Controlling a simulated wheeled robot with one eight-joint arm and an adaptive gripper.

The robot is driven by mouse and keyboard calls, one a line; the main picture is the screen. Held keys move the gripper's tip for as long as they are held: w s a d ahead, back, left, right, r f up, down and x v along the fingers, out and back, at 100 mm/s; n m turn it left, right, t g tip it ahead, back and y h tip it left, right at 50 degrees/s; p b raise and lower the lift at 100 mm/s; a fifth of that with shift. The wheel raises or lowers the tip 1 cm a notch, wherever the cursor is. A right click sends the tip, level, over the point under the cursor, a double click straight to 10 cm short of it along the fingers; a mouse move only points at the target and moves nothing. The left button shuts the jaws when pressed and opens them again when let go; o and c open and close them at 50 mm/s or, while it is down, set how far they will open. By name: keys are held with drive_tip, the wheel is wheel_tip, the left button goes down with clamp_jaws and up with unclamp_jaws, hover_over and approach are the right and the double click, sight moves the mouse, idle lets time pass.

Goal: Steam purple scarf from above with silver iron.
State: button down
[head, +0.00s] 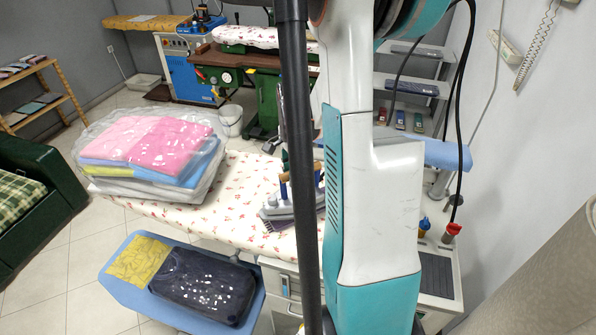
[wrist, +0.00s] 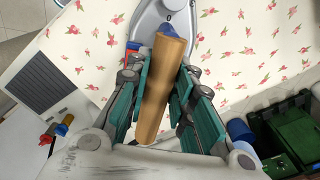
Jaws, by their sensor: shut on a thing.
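The silver iron (head: 275,204) is over the flowered ironing board in the head view, partly hidden by a dark pole and my arm. In the wrist view, its silver body (wrist: 150,22) shows beyond its tan wooden handle (wrist: 158,95). My gripper (wrist: 163,72) is shut on that handle, with teal fingers on both sides. A small purple patch, apparently the purple scarf (head: 277,225), shows just below the iron in the head view. Most of it is hidden, and I cannot tell whether the iron touches it. The scarf does not show in the wrist view.
The flowered ironing board (head: 215,209) carries a plastic-wrapped pile of folded pink, blue and yellow cloths (head: 150,150) at its left. A blue board (head: 125,286) below holds yellow cloth and a dark wrapped bundle (head: 205,287). A green crate (wrist: 292,135) is at the wrist view's lower right.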

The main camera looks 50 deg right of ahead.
sight(279, 176)
drive_tip(key=shift+w+a+r+p, duration=0.1)
drive_tip(key=shift+w+a, duration=0.2)
drive_tip(key=shift+a, duration=0.4)
drive_tip(key=shift+w+a+f+p, duration=0.15)
drive_tip(key=shift+w+a, duration=0.15)
drive_tip(key=shift+a, duration=0.45)
drive_tip(key=shift+w+a+r+p, duration=0.15)
drive_tip(key=shift+w+a, duration=0.15)
drive_tip(key=shift+a, duration=0.4)
drive_tip(key=shift+s+d+b, duration=0.55)
drive_tip(key=shift+s+d, duration=1.45)
drive_tip(key=shift+d, duration=2.75)
drive_tip(key=shift+s+d+b, duration=0.5)
drive_tip(key=shift+s+d, duration=1.45)
drive_tip(key=shift+d, duration=2.8)
drive_tip(key=shift+r+p, duration=1.6)
drive_tip(key=shift+r, duration=0.95)
